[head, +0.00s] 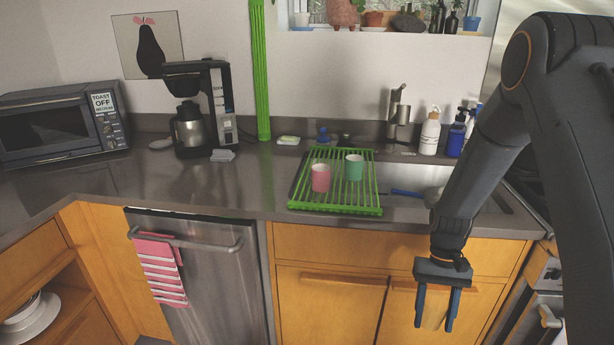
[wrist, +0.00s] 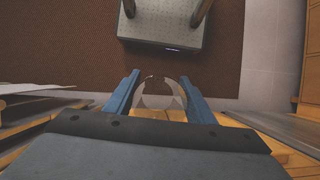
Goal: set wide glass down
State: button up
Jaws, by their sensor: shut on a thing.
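The wide glass (head: 435,309) is clear and hard to make out in the head view, low in front of the wooden cabinet door under the sink. My gripper (head: 436,318) points downward with its two blue fingers on either side of the glass, shut on it. In the wrist view, the glass (wrist: 160,97) shows as a pale rounded shape between the fingertips of my gripper (wrist: 160,94). Its lower part is hard to see. My gripper is below the counter edge and in front of it.
The grey counter (head: 250,190) has clear room between the coffee maker (head: 200,115) and the green drying rack (head: 305,195). A pink cup (head: 321,178) and a green cup (head: 354,167) stand on the rack. The sink (head: 415,178), soap bottles (head: 430,132) and toaster oven (head: 60,125) are also in view.

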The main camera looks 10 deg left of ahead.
jog(key=shift+s+a+r+p, duration=0.2)
jog(key=shift+a+r+p, duration=0.2)
jog(key=shift+r+p, duration=0.35)
jog(key=shift+s+r+p, duration=0.1)
jog(key=shift+r+p, duration=0.2)
jog(key=shift+r, duration=0.1)
jog(key=w+a+r+m+t+y, duration=0.1)
jog(key=w+a+r+m, duration=0.4)
jog(key=a+r, duration=0.5)
jog(key=w+a+r+m+t+y, duration=0.1)
jog(key=w+a+r+m+y, duration=0.1)
jog(key=w+a+r+m, duration=0.3)
jog(key=w+a+r+m+t+y, duration=0.1)
jog(key=w+a+r+m, duration=0.5)
jog(key=a+r, duration=0.8)
jog(key=a+m+t, duration=0.1)
jog(key=a, duration=0.5)
jog(key=shift+r+y, duration=0.3)
